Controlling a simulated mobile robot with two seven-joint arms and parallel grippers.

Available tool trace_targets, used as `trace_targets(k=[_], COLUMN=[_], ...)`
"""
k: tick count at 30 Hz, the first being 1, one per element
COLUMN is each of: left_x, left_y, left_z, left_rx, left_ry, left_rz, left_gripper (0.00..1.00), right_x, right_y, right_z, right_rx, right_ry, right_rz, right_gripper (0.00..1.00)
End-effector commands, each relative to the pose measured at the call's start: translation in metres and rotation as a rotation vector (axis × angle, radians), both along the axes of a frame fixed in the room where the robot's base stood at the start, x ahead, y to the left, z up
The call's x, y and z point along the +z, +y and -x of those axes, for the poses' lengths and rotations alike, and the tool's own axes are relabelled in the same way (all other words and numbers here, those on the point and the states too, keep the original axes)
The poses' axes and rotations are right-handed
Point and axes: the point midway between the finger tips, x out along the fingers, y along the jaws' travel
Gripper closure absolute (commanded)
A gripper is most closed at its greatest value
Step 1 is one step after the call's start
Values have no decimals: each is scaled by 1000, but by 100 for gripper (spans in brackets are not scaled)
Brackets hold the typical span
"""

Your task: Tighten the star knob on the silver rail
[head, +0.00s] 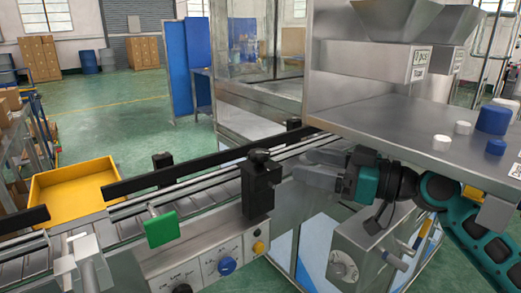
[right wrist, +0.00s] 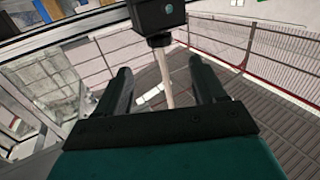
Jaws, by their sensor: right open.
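A dark knob (head: 259,156) sits on top of a black clamp block (head: 260,190) at the silver rail (head: 215,172). I take it for the star knob; its lobes are too small to make out. My right gripper (head: 299,166) is open, its grey fingers pointing left toward the block from the right, apparently with a small gap. In the right wrist view, a black block (right wrist: 157,14) with a light post below it shows beyond and between my two open fingers (right wrist: 163,85). Nothing is held. My left gripper cannot be made out.
A steel table (head: 420,125) with white and blue caps overhangs my right arm. A green block (head: 162,229) and a pale part (head: 85,262) stand along the conveyor's front. A control panel (head: 210,265) lies below; a yellow tray (head: 75,192) is at left.

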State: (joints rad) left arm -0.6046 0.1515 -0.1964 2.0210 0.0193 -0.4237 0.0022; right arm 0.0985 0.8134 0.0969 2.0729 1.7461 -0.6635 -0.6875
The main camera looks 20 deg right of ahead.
Motion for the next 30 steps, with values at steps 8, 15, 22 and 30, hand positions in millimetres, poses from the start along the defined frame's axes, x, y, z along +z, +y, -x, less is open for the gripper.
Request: trace_targets(k=[8,15,22,30], left_x=[13,15,13,11], left_y=[7,10,12,13], left_z=[0,4,7,8], left_rx=[9,19,25,26], left_ry=[-6,-2,1,7], left_rz=[-14,-18,-20,-22], left_gripper=[35,35,35,35], right_x=[5,3,1,0], right_y=[35,65,78,79], right_z=[-34,-63,-76,-77], right_rx=[1,0,0,0], right_ry=[-1,-2,-1,0], right_rz=[-4,-4,-1,0], right_gripper=[30,30,30,30])
